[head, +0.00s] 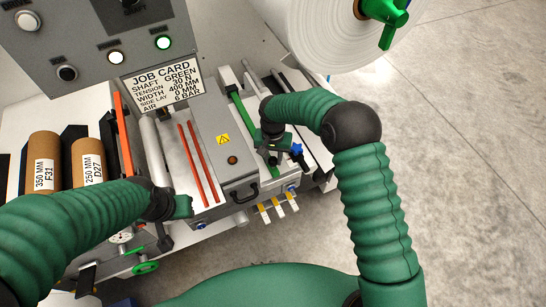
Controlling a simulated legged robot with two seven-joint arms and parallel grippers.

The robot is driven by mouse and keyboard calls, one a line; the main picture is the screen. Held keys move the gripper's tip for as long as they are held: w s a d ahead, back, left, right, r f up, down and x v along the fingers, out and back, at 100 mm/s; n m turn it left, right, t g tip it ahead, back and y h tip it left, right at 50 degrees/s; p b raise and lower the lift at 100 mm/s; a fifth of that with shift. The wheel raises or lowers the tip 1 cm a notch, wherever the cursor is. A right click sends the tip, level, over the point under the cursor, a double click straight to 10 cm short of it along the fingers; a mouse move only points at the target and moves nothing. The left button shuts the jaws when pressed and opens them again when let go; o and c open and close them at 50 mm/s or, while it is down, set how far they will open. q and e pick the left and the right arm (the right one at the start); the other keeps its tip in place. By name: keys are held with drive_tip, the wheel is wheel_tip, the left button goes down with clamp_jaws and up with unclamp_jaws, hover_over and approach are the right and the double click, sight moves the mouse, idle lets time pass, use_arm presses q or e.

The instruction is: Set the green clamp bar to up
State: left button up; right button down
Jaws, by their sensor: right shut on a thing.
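The green clamp bar (241,110) is a long green strip lying along the grey machine bed, right of the job card. Its near end runs in under my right gripper (273,151). My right gripper is shut at that near end, on the green clamp bar as far as I can see; my wrist hides part of the contact. My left gripper (176,210) is at the left, over the front of the machine near the red strips, away from the clamp bar. Its fingers are too small and dark to tell whether they are open.
A blue star knob (297,150) sits just right of my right gripper. A grey cover with a black handle (245,192) and two red strips (199,163) lies to the left. Several yellow-topped levers (278,207) stick out in front. A white roll (330,35) is at the back.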

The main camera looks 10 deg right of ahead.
drive_tip(key=w+a+r+g+p, duration=0.1)
drive_tip(key=r+p, duration=0.4)
drive_tip(key=r, duration=0.5)
drive_tip(key=shift+w+r+g+h, duration=0.15)
drive_tip(key=shift+w+g+h, duration=0.25)
drive_tip(key=shift+w+g, duration=0.5)
drive_tip(key=shift+w, duration=0.1)
